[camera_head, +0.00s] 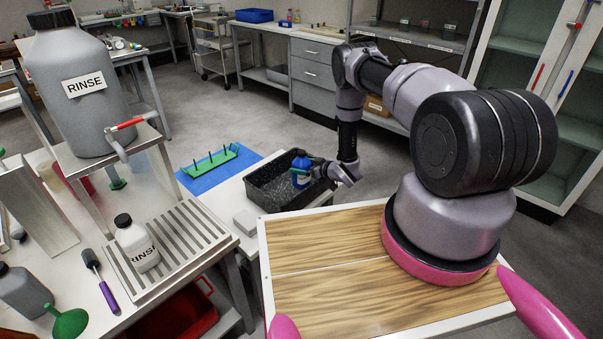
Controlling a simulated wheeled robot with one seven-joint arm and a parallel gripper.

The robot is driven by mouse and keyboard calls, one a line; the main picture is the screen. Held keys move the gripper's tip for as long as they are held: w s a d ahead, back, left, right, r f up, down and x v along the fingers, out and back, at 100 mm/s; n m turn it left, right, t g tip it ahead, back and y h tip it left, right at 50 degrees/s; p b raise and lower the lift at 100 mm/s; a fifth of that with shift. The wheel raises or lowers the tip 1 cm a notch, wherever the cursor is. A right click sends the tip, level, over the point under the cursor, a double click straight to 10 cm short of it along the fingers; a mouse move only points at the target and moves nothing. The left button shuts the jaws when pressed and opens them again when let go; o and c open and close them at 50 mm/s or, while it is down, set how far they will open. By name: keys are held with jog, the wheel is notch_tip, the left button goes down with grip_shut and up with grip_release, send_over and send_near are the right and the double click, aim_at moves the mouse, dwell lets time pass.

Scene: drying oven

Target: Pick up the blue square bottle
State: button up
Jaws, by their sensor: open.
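The gripper is open. The fingers are small here, and I cannot tell whether they reach around the bottle or touch it. The bottle's lower part is partly hidden.
A white bench (236,196) holds the tub, a blue mat (207,178) and a green peg rack (211,160). At the left stand a large grey RINSE container (80,120) and a small RINSE bottle (137,241) on a slatted rack. Open floor lies behind the bench.

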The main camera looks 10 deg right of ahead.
jog(key=shift+w+a+f, duration=0.15)
jog(key=shift+w+a, duration=0.1)
jog(key=shift+w, duration=0.1)
jog(key=c, duration=1.5)
grip_shut()
